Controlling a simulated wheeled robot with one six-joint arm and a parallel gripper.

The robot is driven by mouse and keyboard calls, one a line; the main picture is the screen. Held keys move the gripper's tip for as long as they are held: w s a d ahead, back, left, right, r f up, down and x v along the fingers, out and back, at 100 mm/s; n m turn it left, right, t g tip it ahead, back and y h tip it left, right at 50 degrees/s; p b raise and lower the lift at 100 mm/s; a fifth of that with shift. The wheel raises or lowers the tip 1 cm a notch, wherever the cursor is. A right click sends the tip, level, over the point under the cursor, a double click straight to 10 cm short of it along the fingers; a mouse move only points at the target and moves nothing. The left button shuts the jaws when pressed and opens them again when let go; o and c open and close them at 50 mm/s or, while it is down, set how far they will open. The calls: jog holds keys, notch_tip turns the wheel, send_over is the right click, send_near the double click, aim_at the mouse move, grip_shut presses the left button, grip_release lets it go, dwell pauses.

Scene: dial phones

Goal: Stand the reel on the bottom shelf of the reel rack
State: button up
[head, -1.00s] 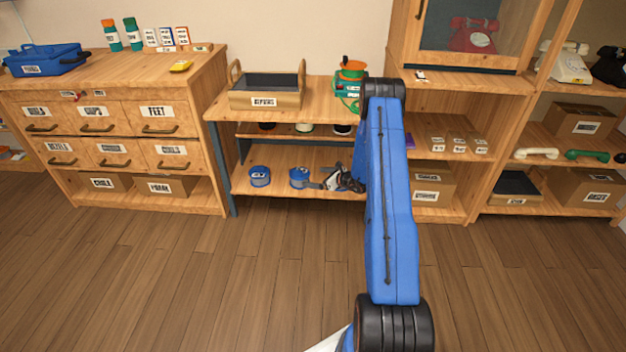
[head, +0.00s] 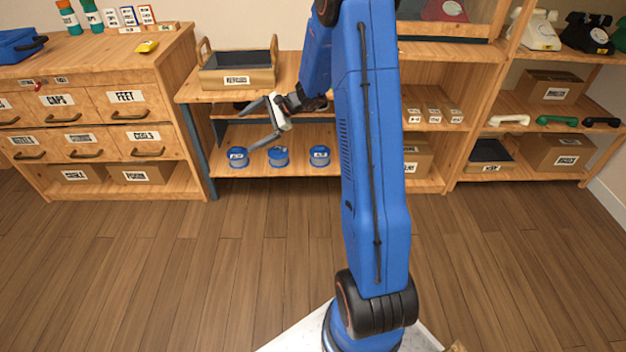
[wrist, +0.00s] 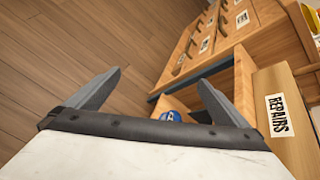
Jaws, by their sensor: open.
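Three blue reels with white labels stand in a row on the bottom shelf (head: 210,173) of the reel rack: a left one (head: 237,157), a middle one (head: 278,157) and a right one (head: 319,157). They look upright and apart from each other. My gripper (head: 247,131) is open and empty, in front of the rack and above the level of the left and middle reels. In the wrist view, its spread fingers (wrist: 158,78) hold nothing, and part of a blue reel (wrist: 171,116) shows beyond the gripper's edge. The upper shelf is mostly hidden by my gripper and arm.
A repairs tray (head: 237,78) stands on the rack top; its label side (wrist: 285,115) shows in the wrist view. A drawer cabinet (head: 85,120) is at left. Shelves with boxes (head: 553,155) and handsets are at right. The wooden floor (head: 200,270) in front is clear.

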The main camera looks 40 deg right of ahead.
jog(key=s+a+r+n+g+h, duration=0.1)
jog(key=s+a+r+n, duration=0.25)
jog(key=s, duration=0.45)
jog(key=s+a+r+n+g+h, duration=0.1)
jog(key=s+a+r+n+g, duration=0.15)
jog(key=s+a+r, duration=0.35)
jog(key=s+a+r+n+h, duration=0.1)
jog(key=s+r+n, duration=0.3)
jog(key=s, duration=0.5)
jog(key=s+d+r+n+t+h, duration=0.1)
jog(key=s+d+n+h, duration=0.1)
jog(key=s, duration=0.9)
jog(key=s+d+r+n+h, duration=0.1)
jog(key=s+n+h, duration=0.3)
jog(key=s, duration=0.8)
jog(key=shift+s+d+n+t+h, duration=0.3)
jog(key=shift+d+n, duration=0.4)
jog(key=shift+n, duration=0.4)
jog(key=shift+w, duration=0.1)
